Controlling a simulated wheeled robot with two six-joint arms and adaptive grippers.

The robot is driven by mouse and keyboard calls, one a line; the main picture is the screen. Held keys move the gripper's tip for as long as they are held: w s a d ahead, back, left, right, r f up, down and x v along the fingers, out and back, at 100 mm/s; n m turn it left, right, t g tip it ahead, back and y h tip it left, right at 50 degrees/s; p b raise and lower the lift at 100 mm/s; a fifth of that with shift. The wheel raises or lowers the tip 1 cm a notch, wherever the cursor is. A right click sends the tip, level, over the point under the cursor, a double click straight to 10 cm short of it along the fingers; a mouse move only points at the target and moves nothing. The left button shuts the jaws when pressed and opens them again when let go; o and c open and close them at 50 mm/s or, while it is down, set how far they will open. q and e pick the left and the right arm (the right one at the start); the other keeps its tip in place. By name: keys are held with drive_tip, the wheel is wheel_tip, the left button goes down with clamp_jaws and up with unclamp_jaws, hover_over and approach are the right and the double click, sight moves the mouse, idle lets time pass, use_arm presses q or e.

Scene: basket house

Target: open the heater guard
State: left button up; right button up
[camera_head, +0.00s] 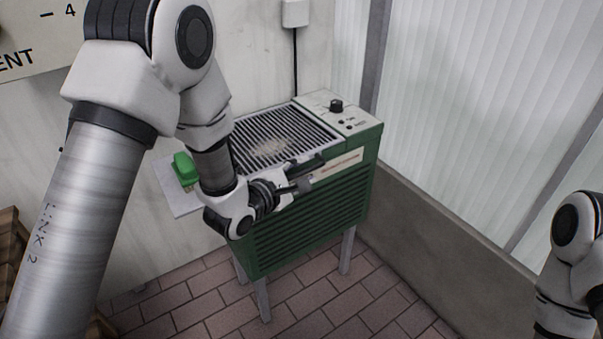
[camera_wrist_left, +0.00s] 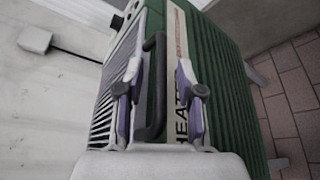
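The heater (camera_head: 310,215) is a green box on metal legs against the wall. Its guard, a barred grille (camera_head: 285,132), lies flat over the top. A dark bar handle (camera_head: 307,163) runs along the guard's front edge, and it also shows in the left wrist view (camera_wrist_left: 154,90). My left gripper (camera_head: 302,176) is at this handle. In the left wrist view its two fingers (camera_wrist_left: 158,82) are apart, one on each side of the handle, with gaps showing. My right arm shows at the right edge, but its gripper is out of view.
A side shelf (camera_head: 179,203) with a green object (camera_head: 185,169) is at the heater's left. A control knob (camera_head: 336,106) is on its right top. A low wall (camera_head: 430,235) and ribbed panels stand on the right. Brick floor (camera_head: 190,318) is clear in front.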

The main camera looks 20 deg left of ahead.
use_arm(q)
clamp_jaws()
drive_tip(key=shift+r, duration=0.1)
